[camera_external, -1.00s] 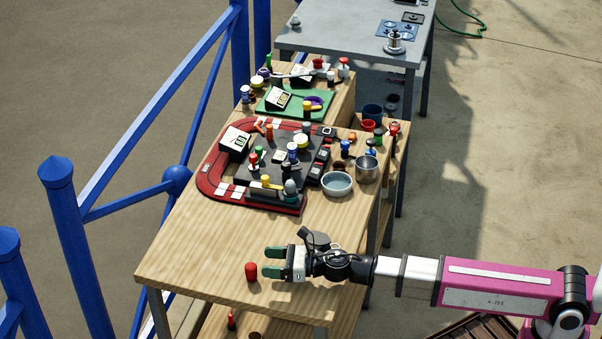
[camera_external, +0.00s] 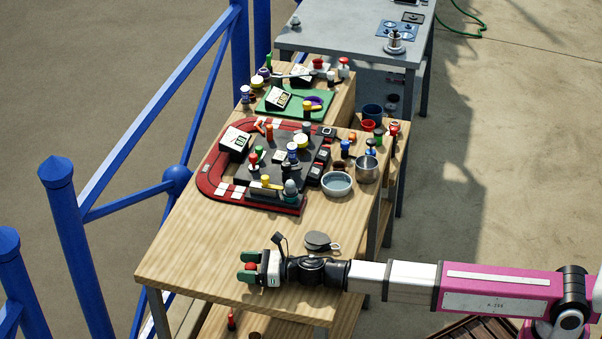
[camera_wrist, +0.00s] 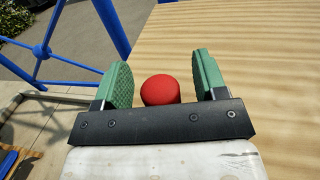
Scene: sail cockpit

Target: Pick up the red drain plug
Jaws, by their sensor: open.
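The red drain plug (camera_wrist: 160,90) stands near the front edge of the wooden table. In the wrist view it sits between the two green fingers of my gripper (camera_wrist: 163,84), with a gap on each side, the left one narrow. In the external view the plug (camera_external: 251,267) is mostly hidden by the gripper, with a bit of red showing between the fingers. My gripper (camera_external: 248,266) is open around the plug, low near the table top. Whether a finger touches it I cannot tell.
A dark round lidded item (camera_external: 318,241) lies just behind my wrist. Further back are a metal bowl (camera_external: 337,184), a metal cup (camera_external: 366,168) and a red-and-black console (camera_external: 210,178). Blue railings (camera_external: 75,255) stand at the left.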

